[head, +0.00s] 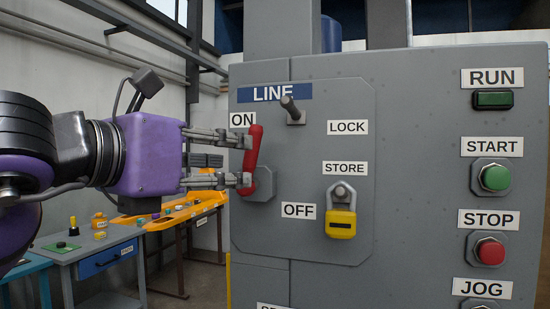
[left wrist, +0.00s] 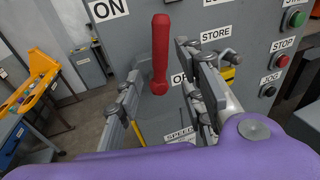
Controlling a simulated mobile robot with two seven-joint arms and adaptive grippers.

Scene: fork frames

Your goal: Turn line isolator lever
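The red line isolator lever (head: 252,158) is on the grey panel, its handle pointing up beside the ON label (head: 242,120). The OFF label (head: 298,211) is lower right of its pivot. My left gripper (head: 246,160) is at the lever, with its fingers spread apart. In the left wrist view the lever (left wrist: 161,52) stands between the two open fingers (left wrist: 160,82), with a gap visible on both sides. Whether a fingertip touches it in depth I cannot tell. My right gripper is not in view.
A yellow padlock (head: 341,223) hangs under the STORE label (head: 344,168). A grey peg (head: 292,110) sticks out near the LOCK label (head: 348,128). Green START (head: 495,178) and red STOP (head: 490,251) buttons are at right. A workbench (head: 95,248) stands behind at left.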

